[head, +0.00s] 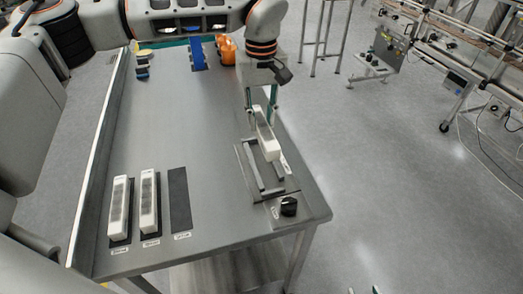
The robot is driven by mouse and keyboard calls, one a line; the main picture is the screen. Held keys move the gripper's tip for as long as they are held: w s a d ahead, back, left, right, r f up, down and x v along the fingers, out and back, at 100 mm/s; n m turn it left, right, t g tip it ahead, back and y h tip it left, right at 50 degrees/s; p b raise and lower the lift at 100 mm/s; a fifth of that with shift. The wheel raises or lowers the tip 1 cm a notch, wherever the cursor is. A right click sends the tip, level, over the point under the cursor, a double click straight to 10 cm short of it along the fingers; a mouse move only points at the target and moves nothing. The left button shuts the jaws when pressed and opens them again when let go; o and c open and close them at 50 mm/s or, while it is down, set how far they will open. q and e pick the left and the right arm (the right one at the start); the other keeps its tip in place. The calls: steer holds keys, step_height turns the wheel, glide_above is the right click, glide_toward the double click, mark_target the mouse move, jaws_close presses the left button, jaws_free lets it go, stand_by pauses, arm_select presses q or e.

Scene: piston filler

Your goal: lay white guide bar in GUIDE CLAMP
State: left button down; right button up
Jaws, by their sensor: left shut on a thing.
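My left gripper (263,124) reaches over the table from the back and is shut on a white guide bar (267,143) with a grey patch. The bar is tilted, its near end over the guide clamp (249,170), a grey frame with rails at the table's right side. I cannot tell whether the bar touches the clamp; it hides part of it. My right gripper (363,290) shows only as two fingertips, set apart, at the bottom edge, away from the table.
Two similar white bars (118,205) (149,201) stand on dark pads at the front left, beside an empty dark pad (180,198). A black knob (289,206) sits at the front right corner. Blue (197,54) and orange (227,50) items stand at the back. The table's middle (190,130) is clear.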

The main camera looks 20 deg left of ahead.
arm_select(q)
glide_above(261, 163)
step_height(261, 163, down, 11)
steer(key=shift+w+f, duration=0.1)
steer(key=shift+f, duration=0.1)
steer(key=shift+f, duration=0.1)
stand_by(0.3)
steer(key=c, duration=1.7)
jaws_free()
step_height(261, 163, up, 12)
steer(key=shift+r, duration=0.15)
